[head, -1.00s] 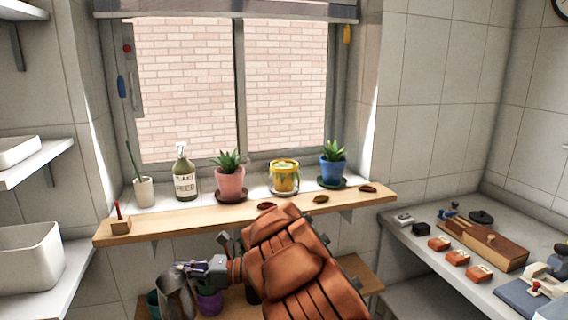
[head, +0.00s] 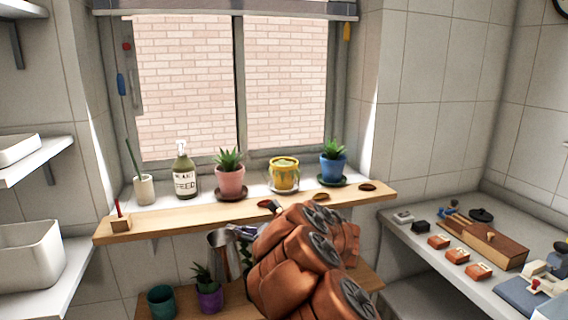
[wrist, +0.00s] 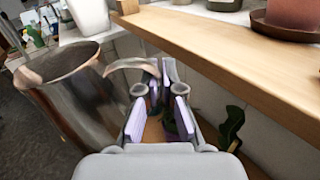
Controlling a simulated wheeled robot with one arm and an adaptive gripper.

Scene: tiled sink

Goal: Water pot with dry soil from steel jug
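My gripper (wrist: 160,118) is shut on the handle of the steel jug (wrist: 75,95), in the wrist view. The jug also shows in the head view (head: 222,252), upright or nearly so, below the front of the wooden sill and partly hidden by my arm. On the sill stand a pink pot (head: 230,183) and a blue pot (head: 333,171), each with a green plant, and a yellow pot (head: 284,180) between them. A purple pot (head: 209,299) with a plant and a teal pot (head: 161,303) stand on the lower shelf. I cannot tell which soil is dry.
The wooden sill (head: 200,215) runs above and beside the gripper. A cluttered counter (head: 405,240) is at right, shelves at left.

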